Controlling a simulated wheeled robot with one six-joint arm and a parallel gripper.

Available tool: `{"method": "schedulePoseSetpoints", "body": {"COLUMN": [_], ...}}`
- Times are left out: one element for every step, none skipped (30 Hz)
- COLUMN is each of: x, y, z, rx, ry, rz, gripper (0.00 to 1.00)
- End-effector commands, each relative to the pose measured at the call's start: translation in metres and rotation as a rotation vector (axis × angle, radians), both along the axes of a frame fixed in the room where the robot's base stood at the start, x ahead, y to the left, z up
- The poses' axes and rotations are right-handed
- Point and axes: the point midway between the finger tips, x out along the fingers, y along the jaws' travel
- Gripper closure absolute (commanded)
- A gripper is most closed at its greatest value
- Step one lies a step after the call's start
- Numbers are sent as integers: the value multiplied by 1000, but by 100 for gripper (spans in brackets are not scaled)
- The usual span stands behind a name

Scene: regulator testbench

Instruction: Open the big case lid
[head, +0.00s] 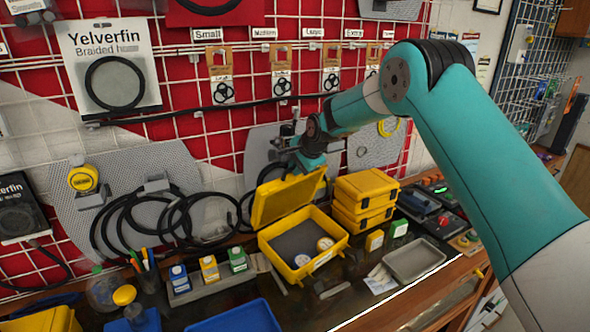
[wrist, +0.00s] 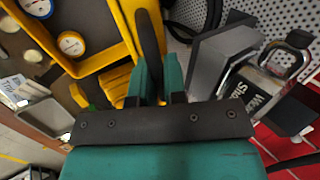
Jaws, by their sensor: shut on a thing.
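The big yellow case (head: 318,262) stands on the bench with its lid (head: 285,200) raised steeply at the back. Its grey inside is exposed, with two round gauge-like discs (head: 325,244) in it. My gripper (head: 308,168) is at the lid's upper right edge. In the wrist view, the teal fingers of my gripper (wrist: 158,80) are shut on a dark handle (wrist: 150,38) beside the yellow lid edge (wrist: 122,25). The wrist view also shows the open case (wrist: 85,68) and its discs at upper left. The exact contact is partly hidden by the fingers.
Smaller yellow cases (head: 365,190) are stacked right of the big case, and a grey tray (head: 414,260) lies farther right.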

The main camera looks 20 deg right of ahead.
Motion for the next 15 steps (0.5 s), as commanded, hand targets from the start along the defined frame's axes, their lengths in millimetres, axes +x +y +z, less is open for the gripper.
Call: {"method": "schedulePoseSetpoints", "body": {"x": [0,0,0,0,0,0,0,0,0,0,0,0,0,0,0], "y": [0,0,0,0,0,-1,-1,-1,0,0,0,0,0,0,0], "z": [0,0,0,0,0,0,0,0,0,0,0,0,0,0,0], "rx": [0,0,0,0,0,0,0,0,-1,-1,-1,-1,0,0,0], "ry": [0,0,0,0,0,0,0,0,0,0,0,0,0,0,-1], "rz": [-1,-1,-1,-1,-1,-1,-1,-1,-1,-1,-1,-1,0,0,0], "gripper": [100,100,100,100,100,86,79,72,63,63,63,63,63,63,63]}}
